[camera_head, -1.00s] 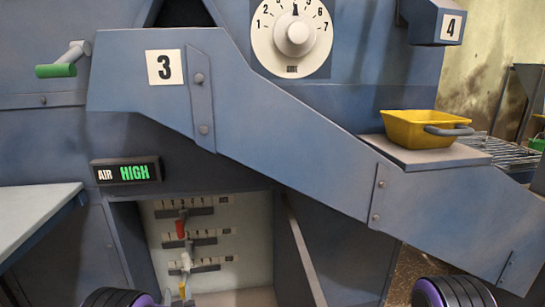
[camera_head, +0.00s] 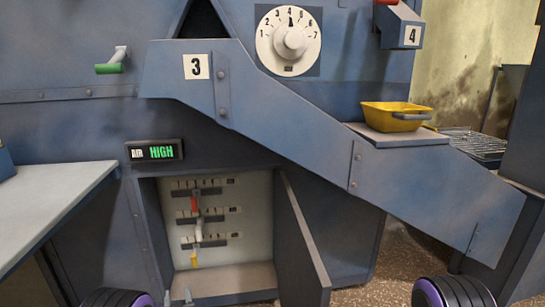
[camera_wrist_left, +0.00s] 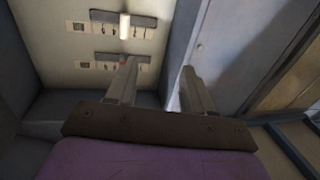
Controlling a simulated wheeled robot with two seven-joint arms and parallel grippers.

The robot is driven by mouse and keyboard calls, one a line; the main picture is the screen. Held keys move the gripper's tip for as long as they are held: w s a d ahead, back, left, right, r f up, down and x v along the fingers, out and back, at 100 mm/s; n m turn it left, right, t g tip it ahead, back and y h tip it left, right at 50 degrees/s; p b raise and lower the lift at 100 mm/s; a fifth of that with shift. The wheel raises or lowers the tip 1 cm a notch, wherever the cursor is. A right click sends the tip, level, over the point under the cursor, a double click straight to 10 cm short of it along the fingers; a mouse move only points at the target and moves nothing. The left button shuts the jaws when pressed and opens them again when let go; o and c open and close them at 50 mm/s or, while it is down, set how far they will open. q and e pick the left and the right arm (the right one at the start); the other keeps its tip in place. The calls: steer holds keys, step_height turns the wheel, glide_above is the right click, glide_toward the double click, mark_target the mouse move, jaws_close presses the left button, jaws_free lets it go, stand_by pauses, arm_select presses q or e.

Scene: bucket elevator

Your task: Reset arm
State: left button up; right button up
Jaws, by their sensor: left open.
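My left gripper shows only as two grey fingertips (camera_head: 179,297) at the bottom edge of the head view, in front of the open cabinet (camera_head: 262,235). In the left wrist view its two fingers (camera_wrist_left: 158,76) are apart with nothing between them. Inside the cabinet are three slotted lever rows, with a red lever (camera_head: 195,204), a white lever (camera_head: 198,232) and a yellow lever (camera_head: 194,259). The fingers look clear of the levers. My right gripper is not in view; only a dark, purple-ringed part of an arm shows at the lower right.
The cabinet door (camera_head: 302,245) stands open on the right. A sloping blue chute (camera_head: 290,125) juts out above. A yellow bucket (camera_head: 388,120) rests on a ledge. A pale table (camera_head: 50,205) is at left. The dial (camera_head: 289,40) points near 4; the air display (camera_head: 155,151) reads HIGH.

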arm_select(q)
steer(key=s+a+f+g+h, duration=0.1)
steer(key=s+f+g, duration=0.3)
steer(key=s, duration=0.5)
steer(key=s+f+g+h, duration=0.1)
steer(key=s+f+g, duration=0.1)
steer(key=s+f, duration=0.6)
steer(key=s+r+n+g+h, duration=0.15)
steer(key=s+g, duration=0.55)
steer(key=s, duration=1.9)
step_height(320, 180, down, 9)
steer(key=s+g+b, duration=0.1)
steer(key=s+b, duration=0.1)
steer(key=b, duration=0.7)
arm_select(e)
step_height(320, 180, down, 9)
arm_select(q)
step_height(320, 180, up, 38)
steer(key=w+n+p, duration=0.1)
steer(key=p, duration=3.7)
steer(key=shift+w+d+t, duration=0.15)
steer(key=shift+w+t, duration=0.15)
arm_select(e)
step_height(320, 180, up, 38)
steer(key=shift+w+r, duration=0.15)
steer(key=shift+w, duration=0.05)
arm_select(q)
steer(key=shift+y, duration=0.25)
